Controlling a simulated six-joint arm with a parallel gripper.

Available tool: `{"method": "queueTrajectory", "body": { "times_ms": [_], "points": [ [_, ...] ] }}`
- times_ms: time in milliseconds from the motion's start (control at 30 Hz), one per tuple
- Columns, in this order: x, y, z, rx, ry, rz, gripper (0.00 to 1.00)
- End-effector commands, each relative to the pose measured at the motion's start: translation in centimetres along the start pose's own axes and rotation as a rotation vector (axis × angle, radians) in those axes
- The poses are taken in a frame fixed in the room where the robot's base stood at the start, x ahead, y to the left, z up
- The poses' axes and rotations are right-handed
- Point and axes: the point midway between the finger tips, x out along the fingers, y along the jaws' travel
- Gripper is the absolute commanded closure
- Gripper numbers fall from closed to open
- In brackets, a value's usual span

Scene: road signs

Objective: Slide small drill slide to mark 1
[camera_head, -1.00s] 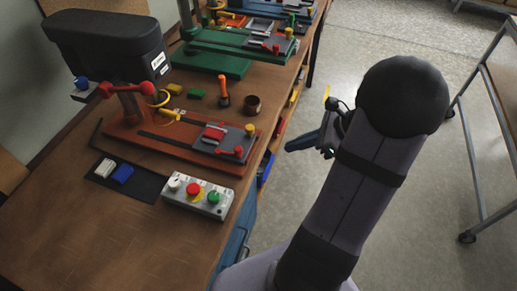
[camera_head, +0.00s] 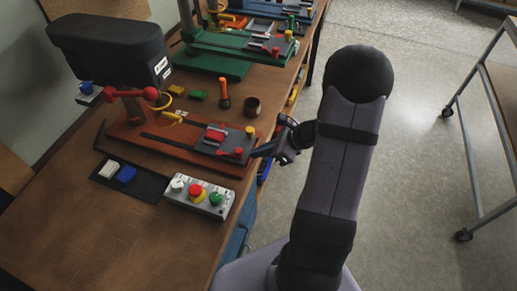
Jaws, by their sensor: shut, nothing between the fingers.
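The small drill press has a red base (camera_head: 125,135) with a dark slot along it and a dark grey head (camera_head: 108,45) above its left end. Its grey slide (camera_head: 217,145) sits at the right end of the base, with red parts and a yellow knob (camera_head: 250,131) on it. The mark 1 cannot be made out at this size. My gripper (camera_head: 258,152) is shut and empty, with its dark fingers pointing left at the right end of the slide. I cannot tell whether the fingertips touch it.
A control box (camera_head: 198,197) with white, red and green buttons stands in front of the base. A black tray (camera_head: 130,178) holds white and blue blocks. A green drill base (camera_head: 230,48) lies farther back.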

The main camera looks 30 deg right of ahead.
Motion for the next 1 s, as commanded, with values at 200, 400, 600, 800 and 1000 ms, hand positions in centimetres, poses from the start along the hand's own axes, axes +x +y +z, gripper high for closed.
{"method": "queueTrajectory", "body": {
  "times_ms": [200,400,600,800,1000],
  "points": [
    [0.2,0.0,0.2,0.0,0.0,0.0,1.0],
    [0.2,0.0,0.2,-0.001,0.0,0.0,1.0],
    [0.8,0.0,0.7,-0.004,-0.001,0.002,1.0],
    [2.9,0.0,2.8,-0.007,-0.001,0.002,1.0],
    [6.1,0.1,5.9,-0.008,-0.002,0.004,1.0]
  ]
}}
